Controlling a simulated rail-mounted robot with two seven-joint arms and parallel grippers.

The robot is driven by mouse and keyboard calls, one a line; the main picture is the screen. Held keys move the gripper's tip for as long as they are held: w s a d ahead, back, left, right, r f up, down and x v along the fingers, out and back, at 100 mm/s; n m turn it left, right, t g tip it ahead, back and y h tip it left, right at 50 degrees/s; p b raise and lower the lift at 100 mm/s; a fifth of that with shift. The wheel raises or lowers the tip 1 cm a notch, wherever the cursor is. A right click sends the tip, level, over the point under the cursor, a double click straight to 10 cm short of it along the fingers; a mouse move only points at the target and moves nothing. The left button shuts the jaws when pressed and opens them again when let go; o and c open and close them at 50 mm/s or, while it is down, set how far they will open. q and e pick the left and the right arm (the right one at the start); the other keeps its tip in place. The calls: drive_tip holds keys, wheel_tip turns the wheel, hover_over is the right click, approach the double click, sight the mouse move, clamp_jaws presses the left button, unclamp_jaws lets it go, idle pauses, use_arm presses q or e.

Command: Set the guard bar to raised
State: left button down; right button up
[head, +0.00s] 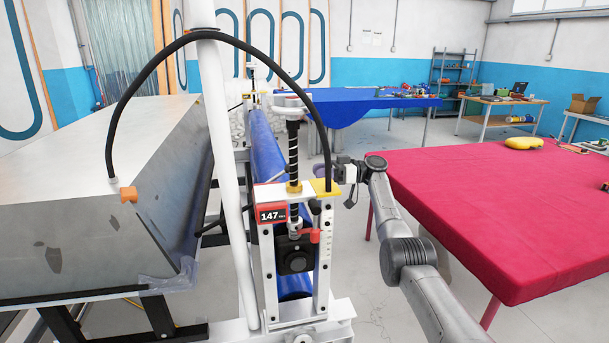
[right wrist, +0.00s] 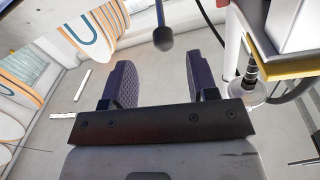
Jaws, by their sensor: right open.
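I cannot clearly tell which part is the guard bar. A dark rod with a rounded knob (right wrist: 163,40) shows in the right wrist view, just beyond and between the fingertips, apart from them. My right gripper (head: 328,173) is at the far right side of the frame's top, partly hidden by it. The right wrist view shows its two padded fingers (right wrist: 162,78) spread, with nothing between them. My left gripper is out of view.
A black hose (head: 250,45) arches over the frame beside a tall white pole (head: 222,150). A grey metal trough (head: 150,180) stands left, a red-covered table (head: 500,210) right. A blue-covered table (head: 350,105) is behind. Floor shows between the frame and red table.

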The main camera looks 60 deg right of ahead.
drive_tip(key=shift+v, duration=1.7)
